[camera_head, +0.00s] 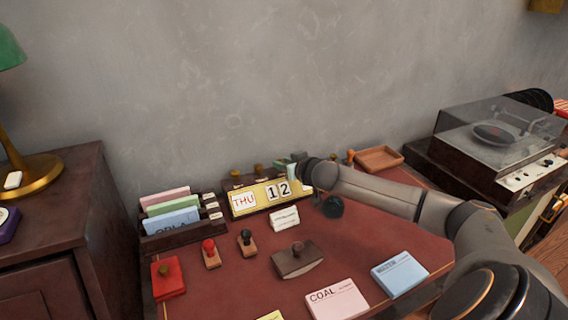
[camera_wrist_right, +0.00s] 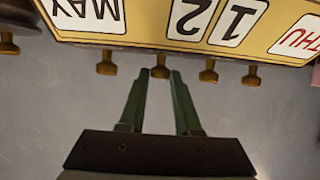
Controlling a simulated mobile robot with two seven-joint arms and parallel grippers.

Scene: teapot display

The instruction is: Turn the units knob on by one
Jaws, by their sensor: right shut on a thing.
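The yellow calendar (camera_head: 243,201) stands at the back of the red desk and reads THU 12 in the head view. In the right wrist view the calendar (camera_wrist_right: 143,37) appears upside down, with MAY, 2, 1 and THU showing. Several brass knobs line its edge. My right gripper (camera_head: 292,172) reaches the calendar's top from the right, and my arm hides the month. In the wrist view its green fingers (camera_wrist_right: 160,74) are shut on the units knob (camera_wrist_right: 160,73), the one nearest the 2. My left gripper is out of view.
A card holder (camera_head: 180,229) stands left of the calendar, and a small white card (camera_head: 285,218) in front. Stamps, a blotter (camera_head: 298,260) and paper pads lie on the desk. A wooden tray (camera_head: 379,159) and a record player (camera_head: 497,144) are at the right.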

